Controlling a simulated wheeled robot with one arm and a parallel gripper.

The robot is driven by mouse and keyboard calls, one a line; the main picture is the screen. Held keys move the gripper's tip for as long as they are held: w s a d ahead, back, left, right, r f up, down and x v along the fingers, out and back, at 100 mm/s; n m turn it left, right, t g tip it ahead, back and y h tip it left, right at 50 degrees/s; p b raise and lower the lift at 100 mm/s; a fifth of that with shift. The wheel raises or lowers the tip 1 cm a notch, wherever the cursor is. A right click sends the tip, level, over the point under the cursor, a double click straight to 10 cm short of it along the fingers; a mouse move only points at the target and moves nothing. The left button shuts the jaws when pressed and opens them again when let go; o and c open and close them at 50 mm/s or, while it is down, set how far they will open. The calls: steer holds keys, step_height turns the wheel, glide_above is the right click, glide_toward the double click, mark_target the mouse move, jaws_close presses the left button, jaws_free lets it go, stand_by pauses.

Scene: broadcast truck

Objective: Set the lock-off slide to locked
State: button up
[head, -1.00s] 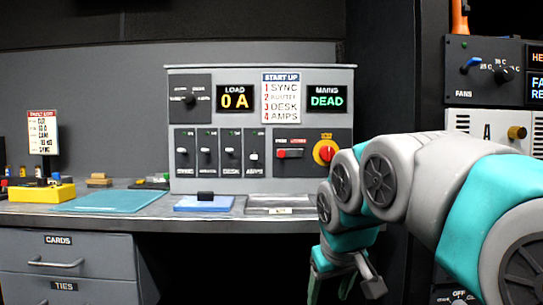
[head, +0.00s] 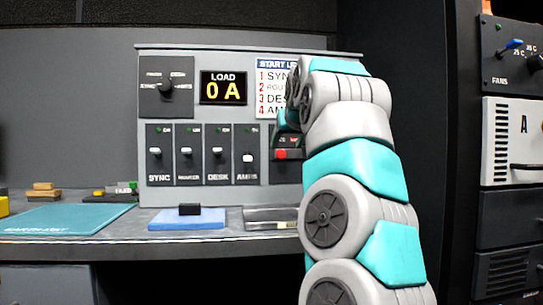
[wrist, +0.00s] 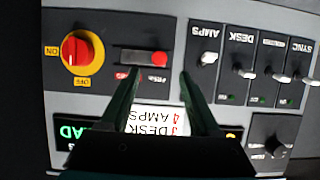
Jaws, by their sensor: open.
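The lock-off slide is a red block (head: 289,154) in a short dark slot on the grey panel (head: 225,127). In the wrist view, which shows the panel upside down, the red block (wrist: 159,58) is at the right end of its slot, beside the white-lettered label; a red label sits by the other end. My gripper (wrist: 160,75) is open and empty, its two green fingers pointing at the panel around the slide's level, apart from the block as far as I can tell. In the head view my arm hides most of the gripper.
A red rotary switch (wrist: 82,52) on a yellow plate is beside the slide. Several white toggles, including AMPS (head: 247,157), line the other side. A blue pad with a black block (head: 188,210) and a teal mat (head: 65,219) lie on the desk.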

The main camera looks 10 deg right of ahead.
mark_target(281, 153)
steer(key=p+x, duration=0.2)
steer(key=x, duration=0.6)
steer(key=shift+w+r, duration=0.1)
steer(key=shift+r, duration=0.05)
steer(key=shift+c, duration=0.3)
jaws_close()
stand_by(1.0)
